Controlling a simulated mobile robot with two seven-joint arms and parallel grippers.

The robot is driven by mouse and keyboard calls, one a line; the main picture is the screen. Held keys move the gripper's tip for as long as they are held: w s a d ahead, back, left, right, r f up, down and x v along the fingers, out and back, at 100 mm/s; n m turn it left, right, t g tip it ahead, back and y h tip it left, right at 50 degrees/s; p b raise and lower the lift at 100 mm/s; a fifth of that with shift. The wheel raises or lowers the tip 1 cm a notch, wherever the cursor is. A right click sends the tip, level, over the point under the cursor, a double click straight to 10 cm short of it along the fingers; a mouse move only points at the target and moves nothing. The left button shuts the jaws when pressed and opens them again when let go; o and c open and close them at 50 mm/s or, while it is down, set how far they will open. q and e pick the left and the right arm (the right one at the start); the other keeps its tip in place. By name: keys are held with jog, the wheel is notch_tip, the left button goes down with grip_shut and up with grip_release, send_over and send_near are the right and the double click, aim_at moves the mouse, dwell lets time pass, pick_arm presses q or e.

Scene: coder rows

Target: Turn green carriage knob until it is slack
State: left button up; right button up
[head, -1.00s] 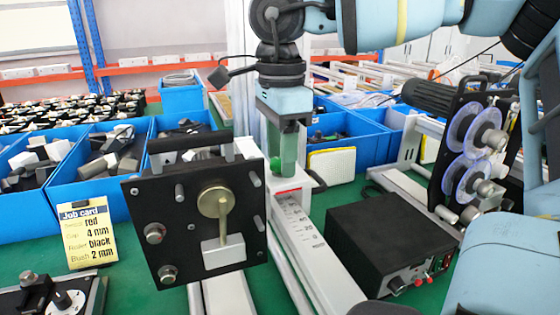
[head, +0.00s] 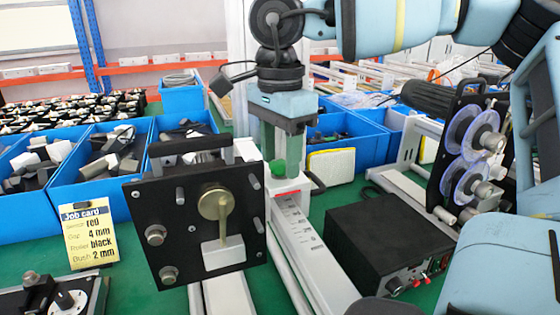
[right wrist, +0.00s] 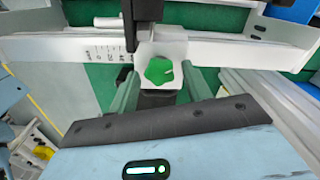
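The green carriage knob (head: 279,167) sits on the white carriage at the scale end of the rail. It shows whole in the right wrist view (right wrist: 159,71), a lobed knob with a small pale mark. My right gripper (head: 283,162) points down over the knob. In the right wrist view its two green fingers (right wrist: 160,77) stand on either side of the knob with a gap at each side, so it is open. Whether the fingertips reach down to the knob's height is hard to tell. My left gripper is not in view.
A black plate (head: 197,217) with a brass disc and lever stands just left of the rail. A black control box (head: 383,240) is on the right. A yellow job card (head: 90,234) and blue bins (head: 68,196) are at the left. A black bracket with clear reels (head: 468,134) stands far right.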

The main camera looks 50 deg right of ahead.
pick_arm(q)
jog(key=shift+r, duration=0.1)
pick_arm(e)
jog(key=shift+r, duration=0.2)
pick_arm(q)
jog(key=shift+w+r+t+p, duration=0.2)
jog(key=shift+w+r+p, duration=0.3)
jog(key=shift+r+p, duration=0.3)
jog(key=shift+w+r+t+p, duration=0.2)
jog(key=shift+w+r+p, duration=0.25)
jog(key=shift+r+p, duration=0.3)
pick_arm(e)
jog(key=shift+r, duration=2.35)
